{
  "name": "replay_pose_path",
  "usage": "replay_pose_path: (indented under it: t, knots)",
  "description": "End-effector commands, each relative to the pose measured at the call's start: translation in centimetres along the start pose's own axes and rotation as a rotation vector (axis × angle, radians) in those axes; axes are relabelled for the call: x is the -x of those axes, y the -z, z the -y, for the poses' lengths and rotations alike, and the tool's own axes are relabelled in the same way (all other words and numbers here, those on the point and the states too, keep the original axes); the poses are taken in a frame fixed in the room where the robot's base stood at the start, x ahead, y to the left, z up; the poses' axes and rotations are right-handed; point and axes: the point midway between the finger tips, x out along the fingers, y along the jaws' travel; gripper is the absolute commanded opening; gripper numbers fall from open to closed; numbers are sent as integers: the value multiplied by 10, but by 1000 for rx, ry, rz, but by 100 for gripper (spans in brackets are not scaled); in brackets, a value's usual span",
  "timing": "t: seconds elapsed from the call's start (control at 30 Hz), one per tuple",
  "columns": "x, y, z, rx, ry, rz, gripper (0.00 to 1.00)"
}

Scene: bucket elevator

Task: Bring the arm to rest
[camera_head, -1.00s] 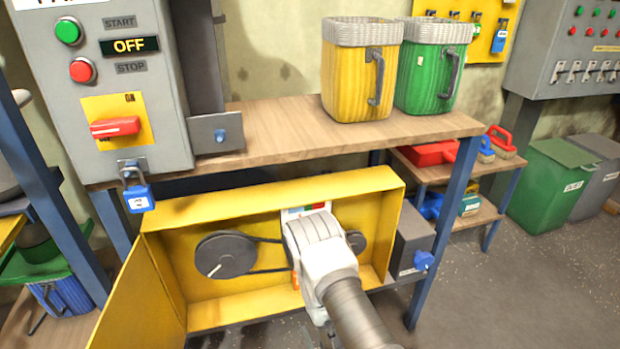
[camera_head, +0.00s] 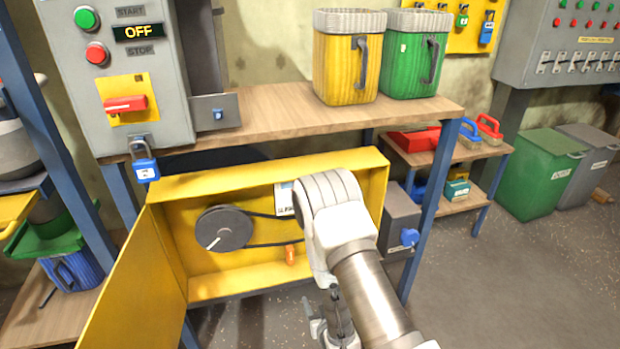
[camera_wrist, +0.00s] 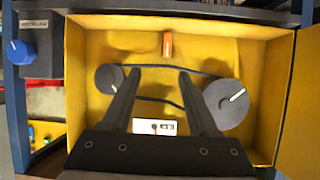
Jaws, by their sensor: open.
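My gripper (camera_wrist: 159,73) is open and empty in the wrist view, its two dark fingers apart in front of the open yellow box (camera_wrist: 83,60). In the head view my pale arm covers the right part of this yellow box (camera_head: 260,180), and I cannot make out the fingers there. Inside the box are a large dark pulley (camera_head: 224,229), a belt and an orange piece (camera_head: 291,256). The smaller pulley (camera_wrist: 109,78) shows in the wrist view but is hidden by my arm in the head view.
The box's yellow door (camera_head: 135,285) hangs open at left. A wooden bench (camera_head: 270,112) above bears a yellow bucket (camera_head: 346,75) and a green bucket (camera_head: 412,65). A grey control box (camera_head: 120,75) reads OFF, with a blue padlock (camera_head: 146,169). Floor at right (camera_head: 510,270) is clear.

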Motion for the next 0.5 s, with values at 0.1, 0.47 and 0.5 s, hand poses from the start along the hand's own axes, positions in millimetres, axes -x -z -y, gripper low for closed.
replay_pose_path:
  t: [0.1, 0.47, 0.5]
  knots:
    - [-4, 37, -6, -18, -21, 26, 60]
    - [18, 132, -28, -62, -67, 148, 60]
    - [24, 141, -31, -67, -72, 162, 60]
